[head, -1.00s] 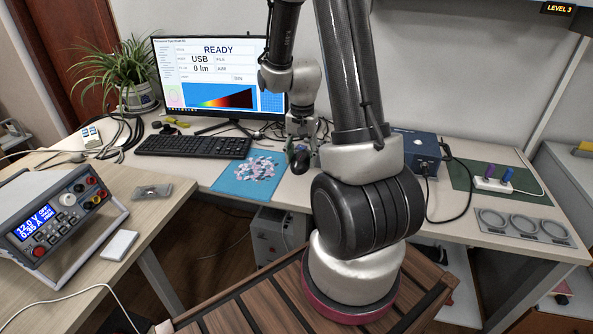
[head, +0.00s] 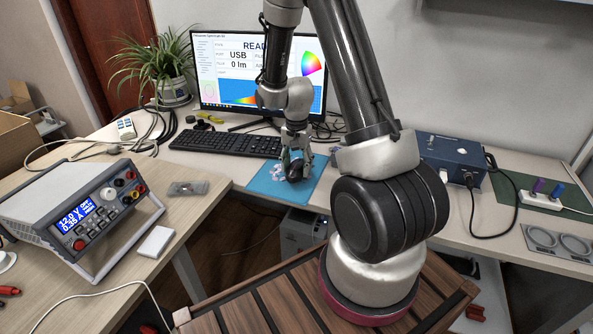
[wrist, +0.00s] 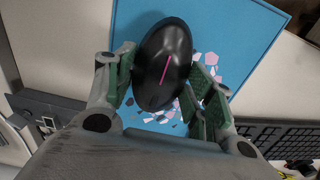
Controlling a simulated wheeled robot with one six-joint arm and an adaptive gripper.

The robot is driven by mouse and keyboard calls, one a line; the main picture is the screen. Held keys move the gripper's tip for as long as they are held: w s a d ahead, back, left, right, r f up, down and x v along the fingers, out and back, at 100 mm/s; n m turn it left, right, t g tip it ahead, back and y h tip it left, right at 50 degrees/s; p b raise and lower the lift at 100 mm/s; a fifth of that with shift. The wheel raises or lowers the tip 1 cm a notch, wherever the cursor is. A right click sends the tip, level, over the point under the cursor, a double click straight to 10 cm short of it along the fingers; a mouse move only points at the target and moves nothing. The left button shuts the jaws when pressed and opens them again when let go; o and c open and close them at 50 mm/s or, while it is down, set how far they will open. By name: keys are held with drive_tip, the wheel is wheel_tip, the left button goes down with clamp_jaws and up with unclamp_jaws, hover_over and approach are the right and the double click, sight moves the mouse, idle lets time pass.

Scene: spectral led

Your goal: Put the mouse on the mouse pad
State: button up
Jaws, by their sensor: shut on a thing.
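The black mouse (head: 295,173), with a pink line on its top in the wrist view (wrist: 160,62), is between the fingers of my gripper (head: 293,162). My gripper, also in the wrist view (wrist: 160,85), is shut on the mouse, with green finger pads at its sides. The blue mouse pad (head: 262,184) has a white and pink speckled pattern and lies on the desk in front of the keyboard. The mouse is over the pad, which shows around it in the wrist view (wrist: 235,25). I cannot tell whether the mouse touches the pad.
The keyboard (head: 225,142) lies behind the pad, to the left, with the monitor (head: 215,75) behind it. A blue box (head: 452,160) with cables stands at the right. A power supply (head: 80,210) stands on the left table. The pad's front edge is near the desk's front edge.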

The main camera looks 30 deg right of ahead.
drive_tip(key=shift+f, duration=1.15)
drive_tip(key=o, duration=1)
drive_tip(key=shift+f, duration=0.1)
drive_tip(key=shift+o, duration=0.2)
wheel_tip(320, 180, up, 12)
drive_tip(key=shift+f, duration=0.1)
wheel_tip(320, 180, up, 7)
drive_tip(key=n, duration=0.2)
hover_over(297, 163)
drive_tip(key=s+a, duration=0.1)
drive_tip(key=s, duration=0.2)
drive_tip(key=s+a+r+n+t, duration=0.3)
drive_tip(key=s+r+n, duration=0.2)
drive_tip(key=s+r, duration=0.7)
drive_tip(key=s+r+n+t, duration=0.1)
drive_tip(key=s+r+n, duration=0.1)
drive_tip(key=s, duration=0.6)
drive_tip(key=shift+s+a+r+n, duration=0.2)
drive_tip(key=shift+r+n, duration=0.05)
drive_tip(key=shift+n, duration=0.45)
